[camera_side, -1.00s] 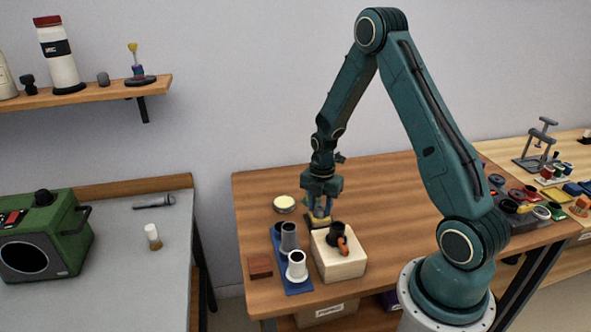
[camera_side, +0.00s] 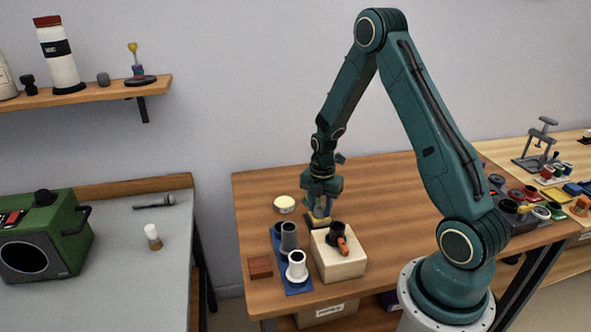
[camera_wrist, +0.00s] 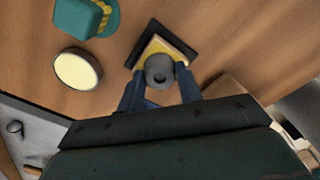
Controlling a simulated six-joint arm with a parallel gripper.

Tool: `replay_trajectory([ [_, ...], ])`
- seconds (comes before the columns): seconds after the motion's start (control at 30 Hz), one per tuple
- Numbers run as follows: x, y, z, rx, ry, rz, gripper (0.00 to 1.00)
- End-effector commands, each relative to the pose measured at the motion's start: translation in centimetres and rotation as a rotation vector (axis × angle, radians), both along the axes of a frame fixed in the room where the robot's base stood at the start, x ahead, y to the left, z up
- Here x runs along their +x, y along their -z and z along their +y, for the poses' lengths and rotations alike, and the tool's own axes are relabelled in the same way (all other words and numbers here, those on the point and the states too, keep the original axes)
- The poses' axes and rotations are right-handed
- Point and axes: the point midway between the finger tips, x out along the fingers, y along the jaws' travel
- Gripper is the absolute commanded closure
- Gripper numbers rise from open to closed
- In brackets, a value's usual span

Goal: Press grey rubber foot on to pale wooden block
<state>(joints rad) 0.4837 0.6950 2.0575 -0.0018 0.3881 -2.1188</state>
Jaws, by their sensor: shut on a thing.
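The pale wooden block (camera_side: 338,262) stands in front of my gripper, with a black cup-like part and an orange part on top. In the side view the fingers mostly hide the grey piece.
A blue tray (camera_side: 293,277) left of the block holds a grey and a white cup-like piece. A red-brown block (camera_side: 260,267) lies beside it. A round cream-topped tin (camera_side: 284,204) stands left of my gripper. The table's middle right is mostly clear.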

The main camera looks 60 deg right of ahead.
Motion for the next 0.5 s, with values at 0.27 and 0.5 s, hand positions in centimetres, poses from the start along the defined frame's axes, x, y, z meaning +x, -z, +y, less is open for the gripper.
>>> replay_trajectory([
  [0.27,-0.04,0.10,0.03,0.001,0.000,0.001,0.61],
  [0.5,-0.03,0.06,0.02,0.001,0.000,0.001,0.40],
])
